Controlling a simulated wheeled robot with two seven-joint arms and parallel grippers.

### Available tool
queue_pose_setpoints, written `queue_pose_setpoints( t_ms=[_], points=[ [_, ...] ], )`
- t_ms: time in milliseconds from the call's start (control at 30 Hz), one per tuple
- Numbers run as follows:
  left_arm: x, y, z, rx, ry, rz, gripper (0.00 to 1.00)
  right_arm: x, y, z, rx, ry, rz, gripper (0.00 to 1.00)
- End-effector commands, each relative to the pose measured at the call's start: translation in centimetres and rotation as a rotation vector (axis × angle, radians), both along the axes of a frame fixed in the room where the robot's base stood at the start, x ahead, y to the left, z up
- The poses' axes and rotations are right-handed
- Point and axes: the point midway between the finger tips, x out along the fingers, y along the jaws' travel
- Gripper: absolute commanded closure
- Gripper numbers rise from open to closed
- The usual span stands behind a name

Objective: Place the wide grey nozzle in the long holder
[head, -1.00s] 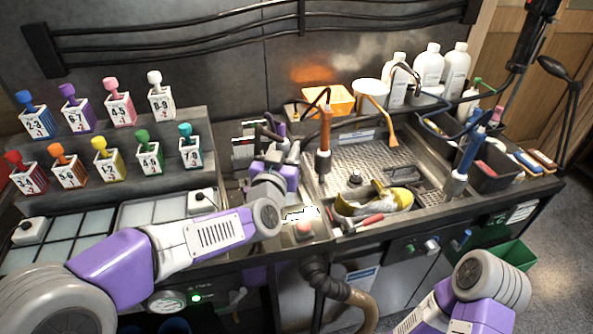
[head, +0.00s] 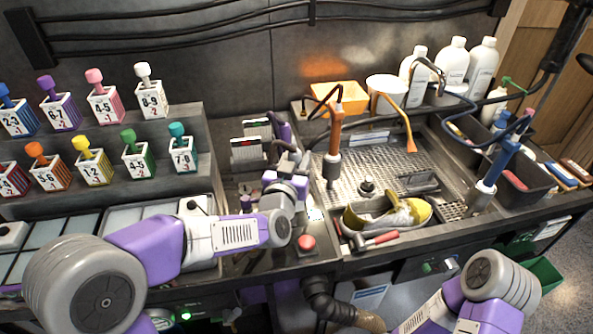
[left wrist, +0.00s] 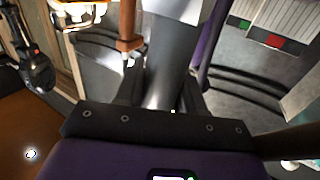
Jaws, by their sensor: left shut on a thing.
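My left gripper (head: 287,158) is at the back of the counter, left of the orange-handled tool (head: 335,135). In the left wrist view, its dark fingers (left wrist: 160,88) are shut on a grey nozzle (left wrist: 166,80), which points away from the camera and looks pale and overexposed at its far end. In the head view my gripper and wrist largely hide the nozzle. Dark curved slotted fixtures (left wrist: 240,85) lie beyond the fingers in the left wrist view; I cannot tell which is the long holder. My right gripper is out of view; only its arm shows at lower right.
A purple tube (left wrist: 208,40) stands close beside the nozzle. Two small display panels (head: 246,148) stand behind my left wrist. A red button (head: 306,243) is in front.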

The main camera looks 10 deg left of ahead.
Motion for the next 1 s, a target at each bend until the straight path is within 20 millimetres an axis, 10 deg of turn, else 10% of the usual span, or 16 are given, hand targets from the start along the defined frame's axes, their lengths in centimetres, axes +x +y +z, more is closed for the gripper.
queue_pose_setpoints(
  t_ms=[500,533,667,1000],
  points=[
    [0.0,0.0,-2.5,0.000,-0.002,0.001,1.00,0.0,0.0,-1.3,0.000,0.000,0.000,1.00],
    [0.0,0.0,-2.6,0.000,0.000,0.001,0.61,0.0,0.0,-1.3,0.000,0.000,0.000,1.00],
    [0.0,0.0,-2.4,0.000,0.000,0.001,0.41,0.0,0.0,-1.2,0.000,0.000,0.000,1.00],
    [0.0,0.0,-2.3,0.000,0.000,0.001,0.37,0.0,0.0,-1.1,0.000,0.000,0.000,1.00]
  ],
)
